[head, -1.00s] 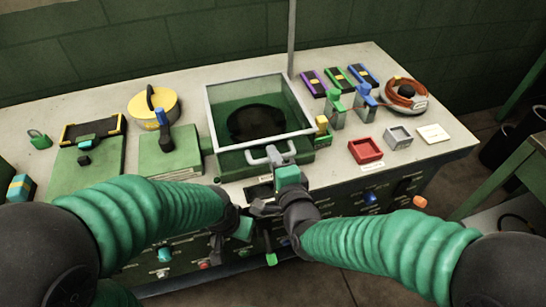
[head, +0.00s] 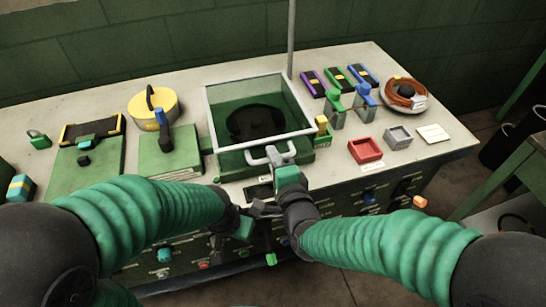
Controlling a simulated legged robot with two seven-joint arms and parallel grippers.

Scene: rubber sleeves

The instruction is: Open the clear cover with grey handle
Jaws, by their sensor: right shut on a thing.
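The clear cover (head: 222,112) has a pale grey frame and sits over a green box at the middle of the bench. A dark round shape shows through it. Its grey handle (head: 258,158) is on the front edge. My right gripper (head: 281,158) is at the right part of the handle and is shut on it; the fingertips partly hide that end. My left gripper (head: 266,210) hangs low in front of the bench, left of my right wrist. Its fingers are dark and small, so I cannot tell whether they are open.
On the bench (head: 330,155), a red tray (head: 365,151) and grey tray (head: 398,138) stand right of the box. A yellow round container (head: 152,104) and green block (head: 170,155) stand left. A thin upright pole (head: 291,40) rises behind the box.

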